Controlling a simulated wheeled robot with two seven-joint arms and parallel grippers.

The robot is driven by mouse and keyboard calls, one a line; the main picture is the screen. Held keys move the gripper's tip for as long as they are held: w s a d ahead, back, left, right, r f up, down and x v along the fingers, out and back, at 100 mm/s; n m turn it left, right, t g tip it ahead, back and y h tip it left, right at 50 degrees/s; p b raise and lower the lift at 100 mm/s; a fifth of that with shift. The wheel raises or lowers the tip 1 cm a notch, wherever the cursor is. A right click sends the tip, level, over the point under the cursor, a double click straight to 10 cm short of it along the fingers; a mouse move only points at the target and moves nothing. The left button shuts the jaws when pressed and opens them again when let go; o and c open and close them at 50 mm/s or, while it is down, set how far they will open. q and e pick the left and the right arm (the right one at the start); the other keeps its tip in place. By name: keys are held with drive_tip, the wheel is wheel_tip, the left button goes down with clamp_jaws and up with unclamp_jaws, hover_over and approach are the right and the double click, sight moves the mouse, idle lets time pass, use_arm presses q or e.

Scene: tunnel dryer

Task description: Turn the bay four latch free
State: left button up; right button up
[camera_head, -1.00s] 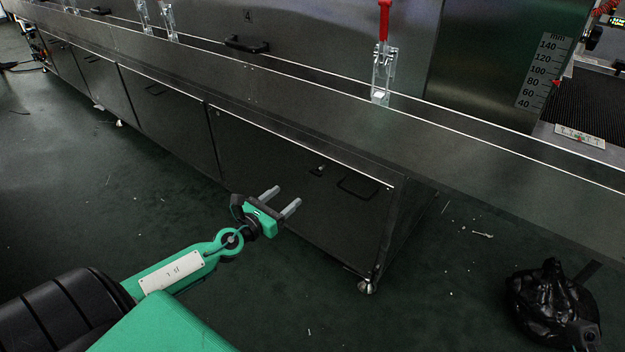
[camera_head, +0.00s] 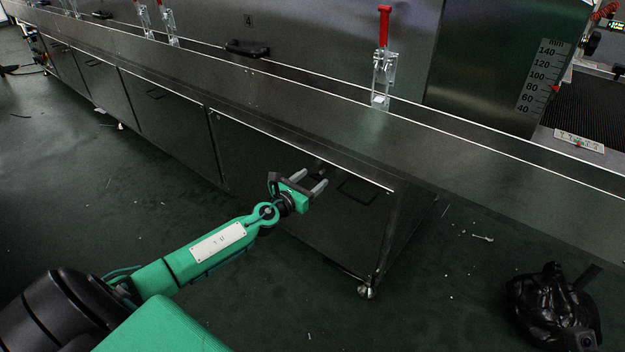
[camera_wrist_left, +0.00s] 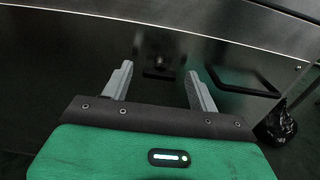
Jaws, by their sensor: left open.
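A small dark latch (camera_wrist_left: 158,66) sits on the dark lower door (camera_wrist_left: 75,60) of the machine. In the left wrist view it lies between and beyond my two fingertips. In the head view the same door (camera_head: 260,165) is below the bay marked 4, and the latch is partly hidden behind my gripper. My left gripper (camera_head: 314,178) is open and empty in front of the door, and its grey fingers show in the wrist view (camera_wrist_left: 159,75). I see no contact with the latch.
A red-handled clamp (camera_head: 383,60) stands on the ledge above. A black plastic bag (camera_head: 545,305) lies on the floor at right, with small debris nearby.

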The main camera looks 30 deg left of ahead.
use_arm(q)
drive_tip(key=shift+w, duration=0.5)
drive_tip(key=shift+c, duration=0.4)
drive_tip(key=c, duration=0.9)
